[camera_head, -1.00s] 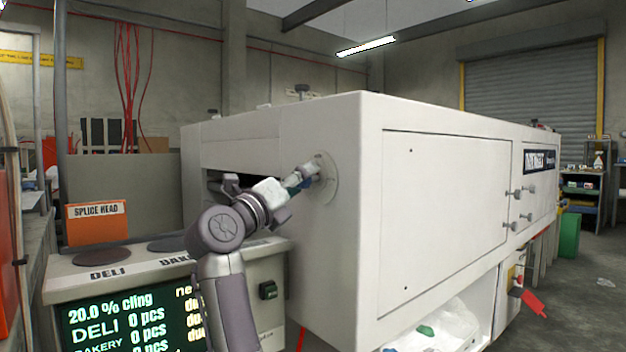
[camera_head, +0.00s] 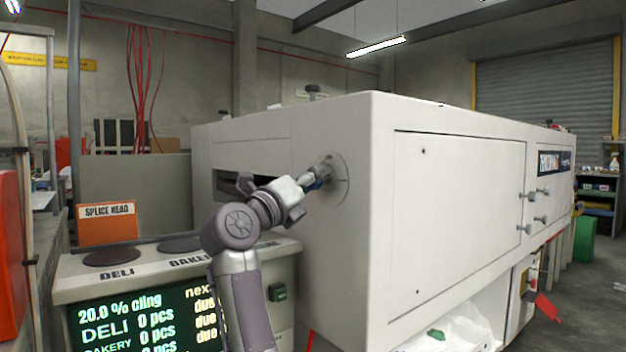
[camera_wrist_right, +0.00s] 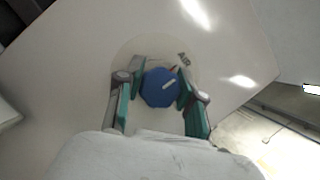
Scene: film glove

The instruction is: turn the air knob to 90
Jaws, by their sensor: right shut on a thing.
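The air knob (camera_wrist_right: 161,88) is blue with a pale pointer line, on a round pale dial plate (camera_wrist_right: 127,50) on the end face of the big white machine (camera_head: 455,210). In the right wrist view the pointer lies tilted towards the upper right. In the head view the gripper (camera_head: 318,178) covers most of the knob at the dial plate (camera_head: 340,185). My left gripper is not in view.
A counter (camera_head: 75,283) with two dark round pads and a green-text screen (camera_head: 150,320) stands below and left of my right arm. Open floor (camera_head: 600,270) lies to the right.

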